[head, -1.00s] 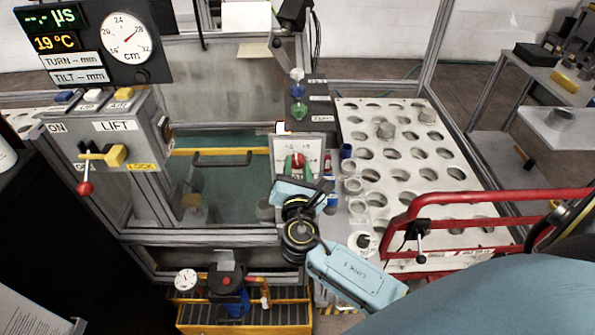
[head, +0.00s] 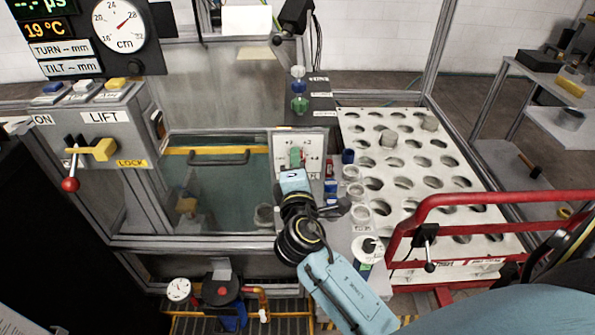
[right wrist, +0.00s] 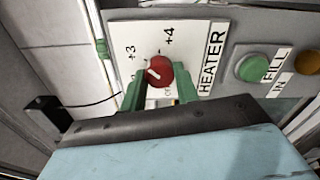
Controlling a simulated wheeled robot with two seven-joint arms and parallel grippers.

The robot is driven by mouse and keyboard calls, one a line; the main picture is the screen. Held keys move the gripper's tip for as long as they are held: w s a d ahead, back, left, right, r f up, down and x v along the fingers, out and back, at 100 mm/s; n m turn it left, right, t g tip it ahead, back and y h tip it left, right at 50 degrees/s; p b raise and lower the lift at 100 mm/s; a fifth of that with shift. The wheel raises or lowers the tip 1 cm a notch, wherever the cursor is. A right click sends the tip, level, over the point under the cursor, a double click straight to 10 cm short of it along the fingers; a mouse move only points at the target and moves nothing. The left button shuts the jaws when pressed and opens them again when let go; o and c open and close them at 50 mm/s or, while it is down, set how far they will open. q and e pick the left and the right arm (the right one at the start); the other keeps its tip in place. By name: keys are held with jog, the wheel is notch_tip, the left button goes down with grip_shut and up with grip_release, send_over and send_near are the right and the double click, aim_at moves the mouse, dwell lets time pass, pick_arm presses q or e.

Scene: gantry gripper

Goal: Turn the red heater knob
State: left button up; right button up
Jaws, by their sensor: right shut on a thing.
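The red heater knob (right wrist: 160,71) sits on a white dial plate (right wrist: 209,28) marked HEATER, +3 and +4 in the right wrist view. Its white pointer mark faces the lower left of that view. My right gripper (right wrist: 160,88) has its green fingers on either side of the knob, shut on it. In the head view the right gripper (head: 296,158) is at the white heater plate (head: 284,141), and its fingers mostly hide the knob. My left gripper is not in view.
A green button (right wrist: 252,67) labelled FILL is beside the heater plate. A LIFT box (head: 100,118) with a red-balled lever stands left. A perforated white table (head: 400,150) and red rail (head: 480,197) lie right. White cups stand near my right arm.

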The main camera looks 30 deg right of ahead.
pick_arm(q)
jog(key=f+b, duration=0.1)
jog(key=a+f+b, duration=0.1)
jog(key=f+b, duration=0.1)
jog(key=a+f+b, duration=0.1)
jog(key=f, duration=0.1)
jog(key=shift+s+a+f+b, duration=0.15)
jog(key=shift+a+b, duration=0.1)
jog(key=shift+b, duration=0.15)
pick_arm(e)
jog(key=m, duration=0.9)
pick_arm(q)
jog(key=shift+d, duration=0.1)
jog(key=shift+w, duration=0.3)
pick_arm(e)
jog(key=o, duration=1)
jog(key=shift+c, duration=0.2)
